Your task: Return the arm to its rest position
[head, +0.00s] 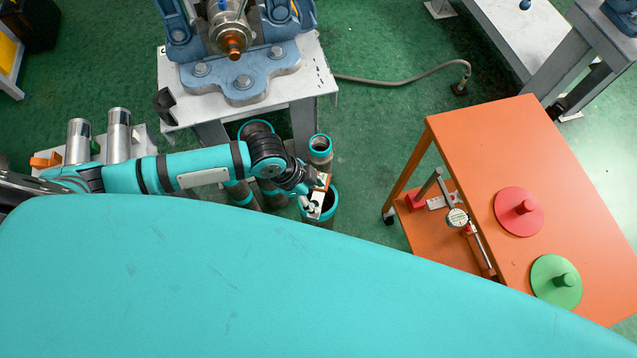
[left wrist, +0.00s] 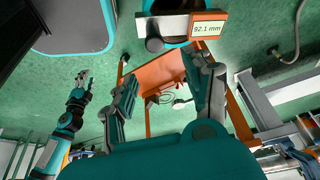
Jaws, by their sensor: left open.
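My left arm comes in from the left in the head view. Its gripper (head: 313,206) is over the teal-rimmed upright pipe (head: 331,203) beside the vise stand; I cannot tell whether they touch. In the left wrist view its two fingers stand wide apart with nothing between them (left wrist: 163,92).
A vise (head: 240,78) stands on a white stand (head: 315,82), with several upright pipes (head: 320,147) near it. An orange cart (head: 470,135) on the right carries a red disc (head: 519,211) and a green disc (head: 556,281). Green floor (head: 385,125) lies open between stand and cart.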

